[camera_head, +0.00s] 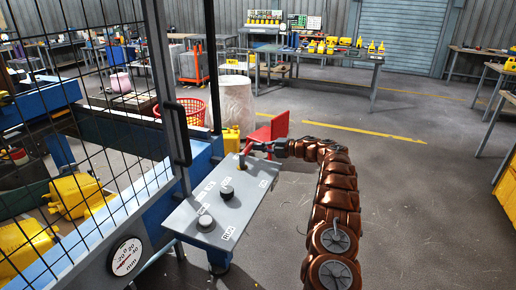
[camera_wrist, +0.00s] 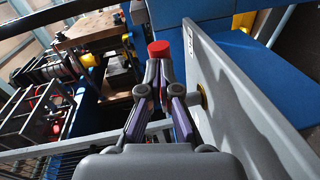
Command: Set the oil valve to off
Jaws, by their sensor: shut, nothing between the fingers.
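I cannot tell which control is the oil valve. My gripper (camera_head: 254,147) is at the panel's far end, apart from both knobs. In the wrist view my gripper (camera_wrist: 161,75) is shut and empty. A red round cap (camera_wrist: 158,49) shows just beyond the fingertips; I cannot tell whether they touch it. The panel's grey face (camera_wrist: 245,105) stands close to the right of the fingers.
A red object (camera_head: 272,128) and a yellow can (camera_head: 231,139) are beyond the panel. Open floor (camera_head: 420,210) lies to the right.

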